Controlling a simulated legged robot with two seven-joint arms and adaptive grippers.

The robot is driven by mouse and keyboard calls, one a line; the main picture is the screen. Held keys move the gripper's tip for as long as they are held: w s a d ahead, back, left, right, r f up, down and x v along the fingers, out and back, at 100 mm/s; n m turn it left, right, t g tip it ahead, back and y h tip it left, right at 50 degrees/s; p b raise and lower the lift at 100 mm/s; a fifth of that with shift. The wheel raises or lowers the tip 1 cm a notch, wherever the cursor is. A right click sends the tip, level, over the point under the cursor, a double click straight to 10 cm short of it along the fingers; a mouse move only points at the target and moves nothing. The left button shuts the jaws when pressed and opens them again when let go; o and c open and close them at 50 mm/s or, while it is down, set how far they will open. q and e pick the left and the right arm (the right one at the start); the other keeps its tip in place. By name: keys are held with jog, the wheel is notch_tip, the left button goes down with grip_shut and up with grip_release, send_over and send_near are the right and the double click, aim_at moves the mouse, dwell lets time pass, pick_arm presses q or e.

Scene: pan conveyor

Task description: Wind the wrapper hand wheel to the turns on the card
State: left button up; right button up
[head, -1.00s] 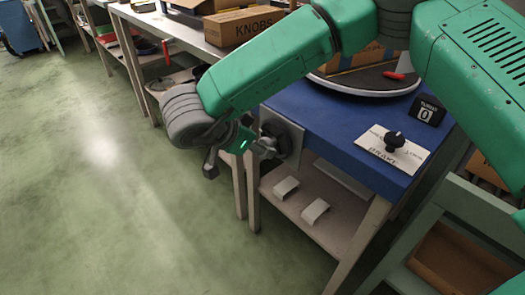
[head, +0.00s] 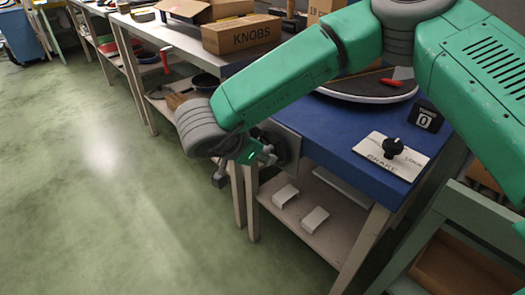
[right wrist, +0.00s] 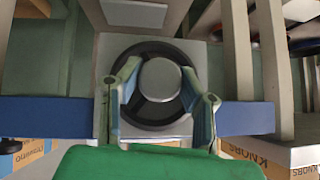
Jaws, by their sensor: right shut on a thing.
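The hand wheel (right wrist: 160,124) is a dark spoked ring on a light plate (head: 290,144) at the blue table's end. In the right wrist view a grey round knob (right wrist: 161,79) stands in front of its middle. My right gripper (head: 262,155) is at the wheel, its two fingers (right wrist: 160,95) on either side of the knob, shut on it. In the head view the wheel is mostly hidden behind the gripper. A black counter (head: 426,117) on the table reads 0. My left gripper is not in view.
The blue table (head: 335,135) carries a BRAKE plate (head: 372,158) with a black knob (head: 393,146), and a round turntable (head: 350,96) behind my forearm. A KNOBS box (head: 242,34) stands on the bench behind. A shelf (head: 325,230) lies below. The floor at left is clear.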

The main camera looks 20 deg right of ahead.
jog(key=shift+d+r+m+t+p, duration=0.2)
jog(key=shift+m+t+p, duration=0.6)
jog(key=shift+p, duration=1.3)
jog(key=shift+f+t+y+p, duration=0.1)
jog(key=shift+t+y+p, duration=0.5)
jog(key=shift+t, duration=0.4)
jog(key=shift+m+t+p, duration=0.4)
jog(key=shift+m+t, duration=0.3)
jog(key=shift+f, duration=0.1)
jog(key=o, duration=1.2)
